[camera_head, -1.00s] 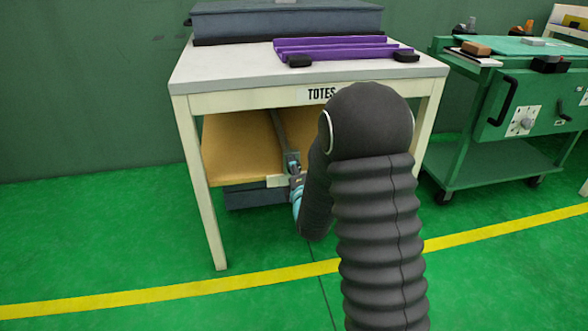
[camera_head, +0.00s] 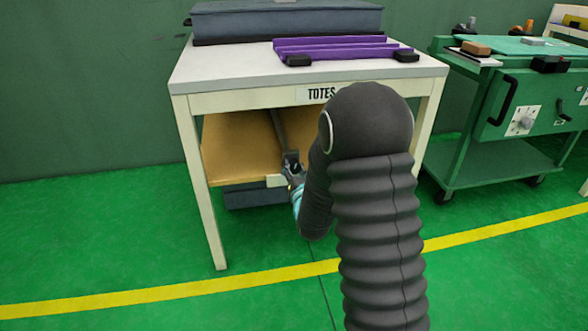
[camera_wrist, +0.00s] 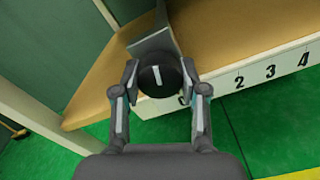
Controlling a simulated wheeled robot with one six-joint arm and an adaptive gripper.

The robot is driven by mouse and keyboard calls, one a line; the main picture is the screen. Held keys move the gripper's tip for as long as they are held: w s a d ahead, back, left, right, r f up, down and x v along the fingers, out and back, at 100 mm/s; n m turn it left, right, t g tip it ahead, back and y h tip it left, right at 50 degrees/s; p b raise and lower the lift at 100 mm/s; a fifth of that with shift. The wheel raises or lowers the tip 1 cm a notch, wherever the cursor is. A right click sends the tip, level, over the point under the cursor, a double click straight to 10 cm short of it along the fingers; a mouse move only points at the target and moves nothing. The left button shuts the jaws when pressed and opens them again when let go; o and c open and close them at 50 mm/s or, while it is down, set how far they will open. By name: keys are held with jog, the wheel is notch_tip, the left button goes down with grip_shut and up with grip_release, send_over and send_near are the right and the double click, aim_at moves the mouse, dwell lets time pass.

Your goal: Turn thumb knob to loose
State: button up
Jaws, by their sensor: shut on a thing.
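The thumb knob (camera_wrist: 160,75) is a round black knob with a white line mark on its face, seen in the wrist view. The mark stands nearly upright, leaning a little to the left at its top. The knob sits at the front end of a grey bar (camera_wrist: 152,38) at the edge of a wooden shelf. My gripper (camera_wrist: 160,80) has one finger on each side of the knob and is shut on it. In the head view my gripper (camera_head: 293,172) is at the shelf's front edge, partly hidden by my arm, and the knob is too small to make out.
The wooden shelf (camera_head: 235,150) is under a white-topped table (camera_head: 230,68) marked TOTES. A numbered white strip (camera_wrist: 265,76) runs along the shelf edge. A table leg (camera_head: 200,185) stands to the left. A green cart (camera_head: 490,155) is at the right.

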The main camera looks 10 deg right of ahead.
jog(key=shift+n, duration=1.6)
jog(key=o, duration=1.1)
jog(key=shift+o, duration=0.2)
jog(key=s, duration=0.7)
jog(key=shift+s, duration=0.2)
